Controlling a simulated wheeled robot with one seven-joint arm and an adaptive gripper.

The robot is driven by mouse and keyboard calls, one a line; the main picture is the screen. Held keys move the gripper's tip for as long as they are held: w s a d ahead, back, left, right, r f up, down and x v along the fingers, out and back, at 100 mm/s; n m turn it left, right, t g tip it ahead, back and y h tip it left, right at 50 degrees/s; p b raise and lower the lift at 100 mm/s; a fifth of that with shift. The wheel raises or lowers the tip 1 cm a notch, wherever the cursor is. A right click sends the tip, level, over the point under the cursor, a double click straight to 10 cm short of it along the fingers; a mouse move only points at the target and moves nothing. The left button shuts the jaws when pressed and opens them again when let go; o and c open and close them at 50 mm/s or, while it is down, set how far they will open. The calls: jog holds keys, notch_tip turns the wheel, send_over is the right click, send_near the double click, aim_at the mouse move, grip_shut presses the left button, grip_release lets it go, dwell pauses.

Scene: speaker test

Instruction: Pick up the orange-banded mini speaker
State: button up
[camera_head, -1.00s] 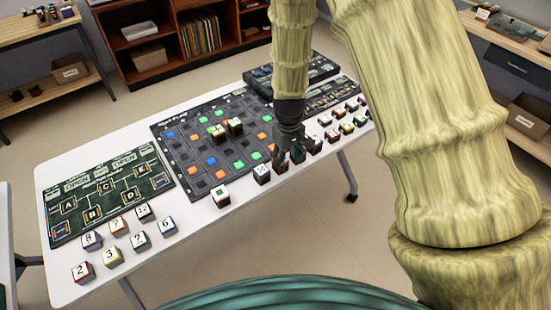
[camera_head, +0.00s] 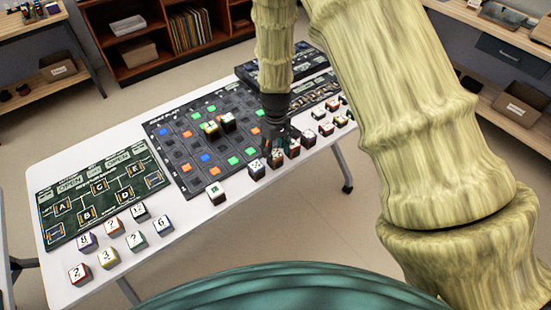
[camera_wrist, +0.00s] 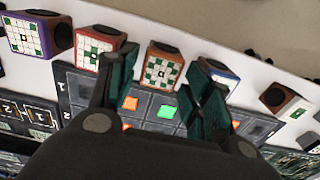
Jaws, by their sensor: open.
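The cube with an orange-brown body and a white face with a green pattern (camera_wrist: 162,66) looks like the orange-banded mini speaker. In the wrist view it sits between and beyond the two dark green fingers of my gripper (camera_wrist: 166,88), which are apart with nothing held. In the head view my gripper (camera_head: 280,140) points down above the front row of cubes, just over what looks like the same cube (camera_head: 276,159). My fingers partly hide the cubes there. I cannot tell how far above the table the fingertips are.
A blue cube (camera_wrist: 218,76) stands close beside one finger, and a red cube (camera_wrist: 98,50) is beyond the other. A black grid board (camera_head: 180,155) with coloured squares lies behind the row. Several numbered cubes (camera_head: 135,239) stand at the front left.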

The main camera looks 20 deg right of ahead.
aim_at(275, 154)
jog(key=shift+f+p, duration=0.85)
jog(key=shift+f, duration=1.6)
jog(key=shift+a, duration=0.1)
jog(key=c, duration=0.8)
